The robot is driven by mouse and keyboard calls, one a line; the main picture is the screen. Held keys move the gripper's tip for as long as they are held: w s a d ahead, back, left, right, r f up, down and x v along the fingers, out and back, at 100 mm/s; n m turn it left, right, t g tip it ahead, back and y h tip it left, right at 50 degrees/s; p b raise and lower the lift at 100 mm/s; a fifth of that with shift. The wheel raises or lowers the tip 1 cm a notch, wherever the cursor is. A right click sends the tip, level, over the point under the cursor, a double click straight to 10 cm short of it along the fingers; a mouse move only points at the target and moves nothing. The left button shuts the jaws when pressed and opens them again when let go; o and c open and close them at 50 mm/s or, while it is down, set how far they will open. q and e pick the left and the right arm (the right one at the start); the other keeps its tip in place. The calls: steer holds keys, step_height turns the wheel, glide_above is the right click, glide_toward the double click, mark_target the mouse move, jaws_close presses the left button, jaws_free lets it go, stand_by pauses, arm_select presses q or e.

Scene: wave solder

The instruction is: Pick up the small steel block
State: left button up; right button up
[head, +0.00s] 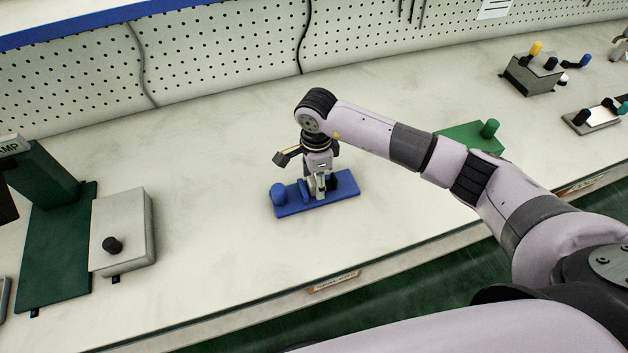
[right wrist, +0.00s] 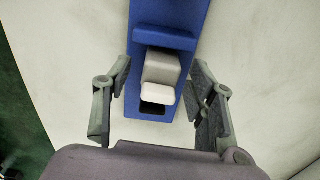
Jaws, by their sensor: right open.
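The small steel block (right wrist: 161,68) is pale grey with a lighter step at its near end. In the right wrist view it sits on a blue fixture (right wrist: 172,12), against a raised blue bar, with a dark opening at its near end. My right gripper (right wrist: 160,84) is open, with one finger on each side of the block and a visible gap to both. In the head view my right gripper (head: 319,187) points down over the blue fixture (head: 346,186), and the block is hard to tell from the fingers there. My left gripper is not in view.
A green fixture (head: 468,137) lies on the bench behind my right arm. A grey box with a knob (head: 122,232) and a dark green press (head: 45,180) stand at the left. A pegboard (head: 220,50) runs along the back. The bench between is largely clear.

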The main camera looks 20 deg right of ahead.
steer(key=shift+f, duration=0.3)
steer(key=shift+c, duration=0.4)
jaws_close()
